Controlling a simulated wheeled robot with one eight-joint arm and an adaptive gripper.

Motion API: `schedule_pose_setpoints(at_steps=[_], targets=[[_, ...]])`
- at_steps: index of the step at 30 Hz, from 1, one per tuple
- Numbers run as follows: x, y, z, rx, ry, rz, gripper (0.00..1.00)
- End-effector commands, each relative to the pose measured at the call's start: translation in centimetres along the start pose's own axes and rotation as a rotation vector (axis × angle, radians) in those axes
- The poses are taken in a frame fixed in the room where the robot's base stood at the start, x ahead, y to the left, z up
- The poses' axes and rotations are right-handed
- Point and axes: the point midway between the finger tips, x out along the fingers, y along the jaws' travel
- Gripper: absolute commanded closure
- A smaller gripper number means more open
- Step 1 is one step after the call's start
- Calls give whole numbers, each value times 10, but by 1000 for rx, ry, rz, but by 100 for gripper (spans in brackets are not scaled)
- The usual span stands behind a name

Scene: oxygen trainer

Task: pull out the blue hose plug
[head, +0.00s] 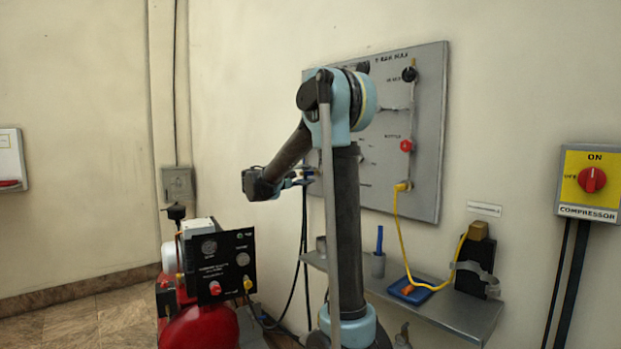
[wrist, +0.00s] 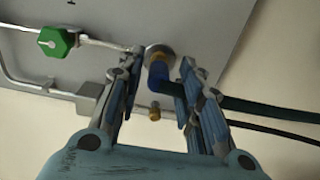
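The blue hose plug (wrist: 168,88) shows in the wrist view, seated by its brass end in a round metal port (wrist: 160,50) on the grey panel (wrist: 215,20). A dark hose (wrist: 260,110) runs from it to the right, behind my right finger. My gripper (wrist: 162,60) is open, with one finger on each side of the plug and a visible gap on both sides. In the head view my gripper (head: 300,178) is at the left edge of the panel (head: 430,140); the plug is too small to make out there.
A green valve knob (wrist: 57,42) and metal pipes lie left of the port, with a small brass fitting (wrist: 154,112) below. In the head view a shelf (head: 460,310) holds a blue tray (head: 409,291) and a yellow hose (head: 397,235). The red compressor (head: 200,328) stands lower left.

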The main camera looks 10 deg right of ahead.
Motion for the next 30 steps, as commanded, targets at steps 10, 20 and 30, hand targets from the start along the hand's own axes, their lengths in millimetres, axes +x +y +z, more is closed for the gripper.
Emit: schedule_pose_setpoints(at_steps=[10, 20, 30], targets=[[1, 0, 0, 0, 1, 0, 67], [1, 2, 0, 0, 0, 0, 67], [1, 1, 0, 0, 0, 0, 94]])
